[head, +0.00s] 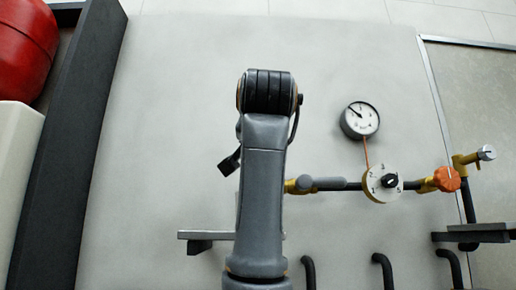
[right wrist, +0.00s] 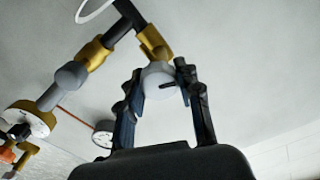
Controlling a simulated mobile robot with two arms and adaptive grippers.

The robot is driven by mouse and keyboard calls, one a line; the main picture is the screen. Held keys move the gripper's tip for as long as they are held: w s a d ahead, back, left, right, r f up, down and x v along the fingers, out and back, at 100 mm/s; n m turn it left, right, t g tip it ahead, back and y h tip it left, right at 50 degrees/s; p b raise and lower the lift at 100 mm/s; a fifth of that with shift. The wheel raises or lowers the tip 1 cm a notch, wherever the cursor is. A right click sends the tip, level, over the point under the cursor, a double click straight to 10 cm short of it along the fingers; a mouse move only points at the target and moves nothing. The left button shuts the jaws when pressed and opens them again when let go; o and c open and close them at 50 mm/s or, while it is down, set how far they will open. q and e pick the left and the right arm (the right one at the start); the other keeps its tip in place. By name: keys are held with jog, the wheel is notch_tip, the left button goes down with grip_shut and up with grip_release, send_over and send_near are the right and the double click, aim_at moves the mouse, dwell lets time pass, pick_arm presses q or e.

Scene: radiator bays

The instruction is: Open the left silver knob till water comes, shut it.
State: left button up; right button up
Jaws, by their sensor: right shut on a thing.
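The left silver knob (right wrist: 158,76) shows in the right wrist view on a brass valve (right wrist: 153,42). My right gripper (right wrist: 162,88) is shut on it, with one dark finger on each side. A dark mark or short bar shows on the knob's face. In the head view my arm hides this knob and my right gripper. Another silver knob (head: 487,152) is at the far right on a brass fitting. My left gripper is not in view. I see no water.
The pipe carries a white dial (head: 382,183) and an orange knob (head: 446,179). A round gauge (head: 360,120) is above. Several dark bent pipes (head: 383,270) are below. A dark upright frame (head: 75,140) and a red tank (head: 25,48) stand at left.

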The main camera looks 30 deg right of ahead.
jog(key=m+p, duration=0.1)
jog(key=m, duration=0.3)
jog(key=shift+m, duration=0.3)
jog(key=shift+d+f+m+p, duration=0.1)
jog(key=shift+m+p, duration=0.45)
jog(key=shift+m, duration=1.85)
jog(key=o, duration=1.1)
jog(key=shift+s, duration=0.1)
jog(key=v, duration=1.2)
